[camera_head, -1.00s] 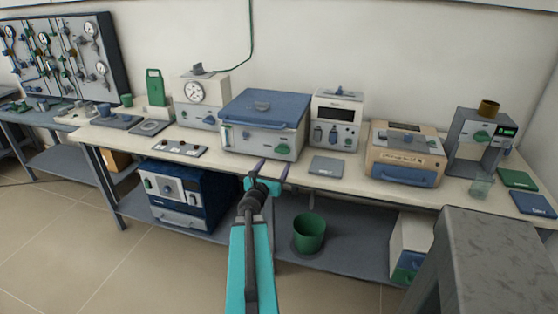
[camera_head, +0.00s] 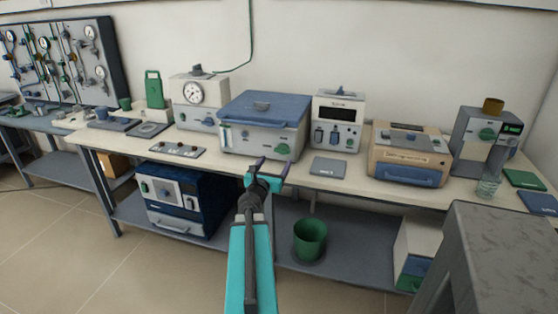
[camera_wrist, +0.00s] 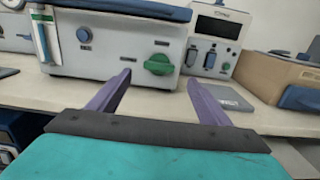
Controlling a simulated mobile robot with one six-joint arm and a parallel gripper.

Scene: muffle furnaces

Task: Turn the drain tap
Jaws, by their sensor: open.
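The blue-lidded white box unit (camera_head: 263,129) stands on the bench in the middle. A green knob (camera_head: 283,148) sits low on the right of its front face; it also shows in the wrist view (camera_wrist: 159,65). It looks like the drain tap, though no label can be read. My gripper (camera_head: 272,165) is open and empty, in front of the bench edge, just below and left of the green knob. In the wrist view, my two purple fingers (camera_wrist: 155,92) stand apart, with the knob beyond and between them, not touched.
A white device with a dark display (camera_head: 338,120) stands to the right, with a flat grey-blue pad (camera_head: 328,167) before it. A tan box (camera_head: 409,155) is farther right. A green bucket (camera_head: 310,239) stands on the lower shelf. A grey block (camera_head: 505,255) fills the lower right.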

